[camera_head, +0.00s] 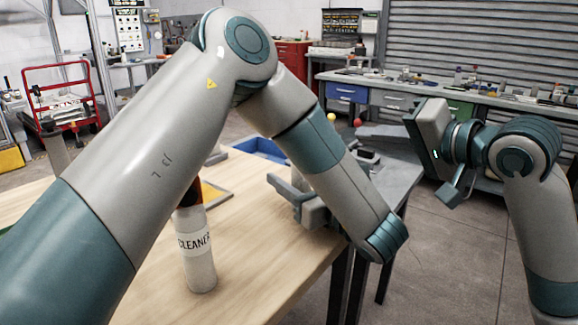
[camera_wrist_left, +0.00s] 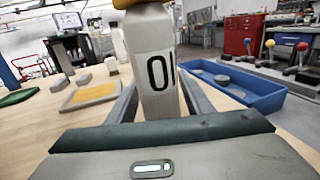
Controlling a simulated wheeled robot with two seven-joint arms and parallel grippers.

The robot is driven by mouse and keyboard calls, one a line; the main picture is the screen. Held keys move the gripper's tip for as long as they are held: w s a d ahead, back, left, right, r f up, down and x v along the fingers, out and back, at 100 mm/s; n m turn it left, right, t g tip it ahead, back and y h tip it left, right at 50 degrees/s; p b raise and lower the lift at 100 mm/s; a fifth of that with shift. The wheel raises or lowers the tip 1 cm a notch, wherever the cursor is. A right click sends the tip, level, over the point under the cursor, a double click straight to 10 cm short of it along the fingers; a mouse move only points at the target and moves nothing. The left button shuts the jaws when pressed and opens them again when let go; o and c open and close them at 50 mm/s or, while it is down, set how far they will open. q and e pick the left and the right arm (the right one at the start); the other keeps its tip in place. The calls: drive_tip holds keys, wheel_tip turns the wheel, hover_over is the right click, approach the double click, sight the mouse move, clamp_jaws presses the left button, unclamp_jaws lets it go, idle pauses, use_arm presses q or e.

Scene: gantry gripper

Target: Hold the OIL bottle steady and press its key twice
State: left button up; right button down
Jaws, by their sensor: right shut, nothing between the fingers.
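The OIL bottle (camera_wrist_left: 157,70) stands upright in the left wrist view, a pale bottle with "OI" showing on its label. Its yellow-orange top is cut off by the upper edge of that view. My right gripper (camera_head: 453,190) is shut and empty, to the right of the table, well apart from the bottle.
A CLEANER bottle (camera_head: 198,265) stands on the wooden table (camera_head: 262,278), left of my left gripper. Open floor lies between the table and my right arm.

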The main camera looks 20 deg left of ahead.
sight(309, 189)
use_arm(q)
drive_tip(key=shift+o, duration=0.2)
drive_tip(key=shift+d, duration=0.1)
drive_tip(key=v, duration=0.6)
drive_tip(key=shift+s+d, duration=0.15)
drive_tip(key=shift+d, duration=0.15)
drive_tip(key=shift+s+d, duration=0.25)
